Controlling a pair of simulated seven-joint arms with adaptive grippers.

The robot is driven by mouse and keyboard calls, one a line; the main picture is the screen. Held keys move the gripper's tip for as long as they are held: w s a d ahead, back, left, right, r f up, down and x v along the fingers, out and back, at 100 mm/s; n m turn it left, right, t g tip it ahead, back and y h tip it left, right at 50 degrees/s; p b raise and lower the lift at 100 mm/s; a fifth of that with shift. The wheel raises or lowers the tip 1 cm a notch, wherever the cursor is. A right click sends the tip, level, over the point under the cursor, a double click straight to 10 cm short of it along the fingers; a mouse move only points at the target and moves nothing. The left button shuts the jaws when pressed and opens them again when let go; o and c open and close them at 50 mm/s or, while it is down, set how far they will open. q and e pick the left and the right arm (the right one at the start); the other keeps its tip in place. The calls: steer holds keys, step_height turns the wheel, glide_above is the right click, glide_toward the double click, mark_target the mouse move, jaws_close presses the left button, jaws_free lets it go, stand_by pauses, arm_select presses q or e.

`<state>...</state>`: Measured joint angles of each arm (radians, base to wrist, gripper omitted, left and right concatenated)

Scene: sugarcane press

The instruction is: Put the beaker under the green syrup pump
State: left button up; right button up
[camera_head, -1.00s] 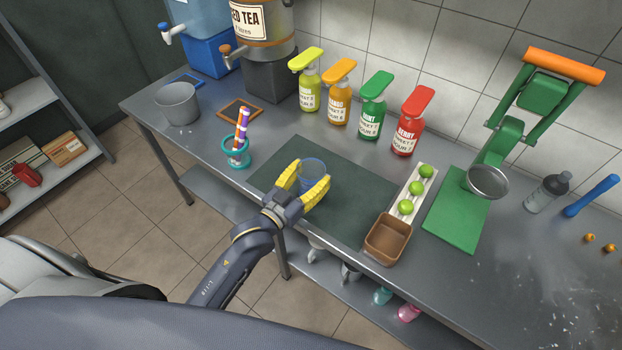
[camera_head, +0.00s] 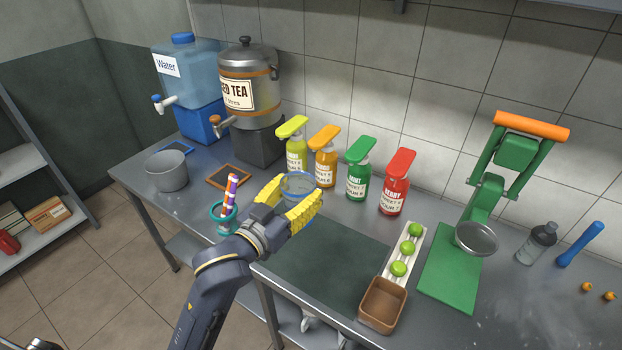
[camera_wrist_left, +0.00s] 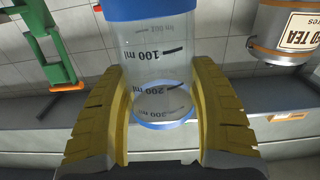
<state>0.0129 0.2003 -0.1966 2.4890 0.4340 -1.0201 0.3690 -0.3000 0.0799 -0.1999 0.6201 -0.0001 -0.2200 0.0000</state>
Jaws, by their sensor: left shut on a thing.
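My left gripper (camera_head: 292,203) has its yellow fingers shut around the clear beaker (camera_head: 298,184), which has a blue rim. In the left wrist view the beaker (camera_wrist_left: 158,65) sits between both fingers, with its ml marks showing. In the head view the beaker appears in front of the syrup pumps, near the yellow and orange ones. The green syrup pump (camera_head: 358,181) stands to the right of the beaker, between the orange pump (camera_head: 324,168) and the red pump (camera_head: 395,194). My right gripper is not in view.
A yellow pump (camera_head: 297,153) stands left of the orange one. A teal cup with striped straws (camera_head: 229,190) is left of my gripper. Limes (camera_head: 407,247) in a white tray and a brown box (camera_head: 383,305) lie right of the dark mat (camera_head: 325,270). A green press (camera_head: 455,262) stands farther right.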

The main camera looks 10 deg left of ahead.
mark_target(300, 173)
arm_select(q)
steer(key=shift+w+a+r, duration=0.1)
steer(key=shift+r, duration=0.75)
steer(key=shift+w+a+r+n+t+y, duration=0.3)
steer(key=shift+w+a+r+n+y, duration=0.1)
steer(key=shift+w+a+r+y, duration=0.1)
steer(key=s+a+f+n+y, duration=0.3)
steer(key=s+f, duration=0.5)
steer(key=f, duration=0.4)
steer(key=shift+a+y, duration=0.45)
steer(key=shift+y, duration=0.45)
steer(key=shift+r, duration=0.1)
